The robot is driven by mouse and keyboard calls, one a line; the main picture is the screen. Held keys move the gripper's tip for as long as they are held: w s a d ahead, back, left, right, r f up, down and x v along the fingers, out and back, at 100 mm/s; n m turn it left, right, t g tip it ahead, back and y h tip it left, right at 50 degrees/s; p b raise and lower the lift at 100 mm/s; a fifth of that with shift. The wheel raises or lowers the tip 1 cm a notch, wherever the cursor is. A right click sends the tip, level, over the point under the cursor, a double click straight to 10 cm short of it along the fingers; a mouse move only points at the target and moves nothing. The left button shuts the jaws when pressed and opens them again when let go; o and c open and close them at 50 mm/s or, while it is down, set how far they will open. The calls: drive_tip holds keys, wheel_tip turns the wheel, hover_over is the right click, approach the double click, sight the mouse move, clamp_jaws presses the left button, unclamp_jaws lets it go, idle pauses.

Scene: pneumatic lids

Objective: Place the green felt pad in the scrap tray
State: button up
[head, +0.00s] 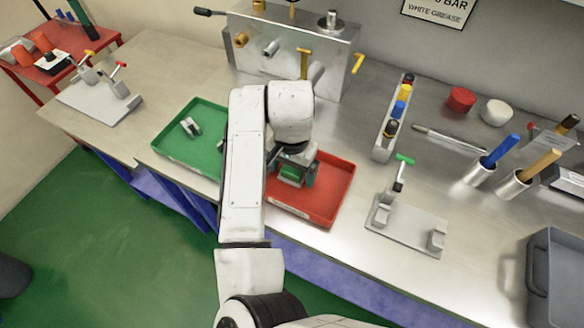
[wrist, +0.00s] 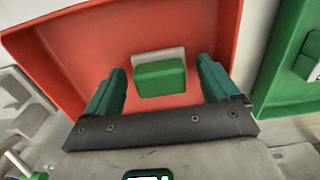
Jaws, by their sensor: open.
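The green felt pad (wrist: 160,79), a small green block with a pale strip along its far edge, lies over the floor of the red tray (wrist: 60,48). The red tray is also in the head view (head: 330,205), partly hidden by my arm. My gripper (wrist: 162,68) is open over this tray, with a green-tipped finger on each side of the pad and gaps between. In the head view, my gripper (head: 293,178) is largely covered by my own wrist.
A green tray (head: 170,150) holding a small pale part (head: 190,127) stands left of my arm. A clamp fixture (head: 408,225) stands right of the red tray. A narrow rack (head: 385,140) and a metal manifold block (head: 270,55) stand behind. Bare bench lies between these things.

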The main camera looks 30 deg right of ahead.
sight(292, 170)
wheel_tip(292, 170, up, 12)
drive_tip(key=shift+r+b, duration=0.2)
drive_tip(key=shift+b, duration=0.15)
idle(0.6)
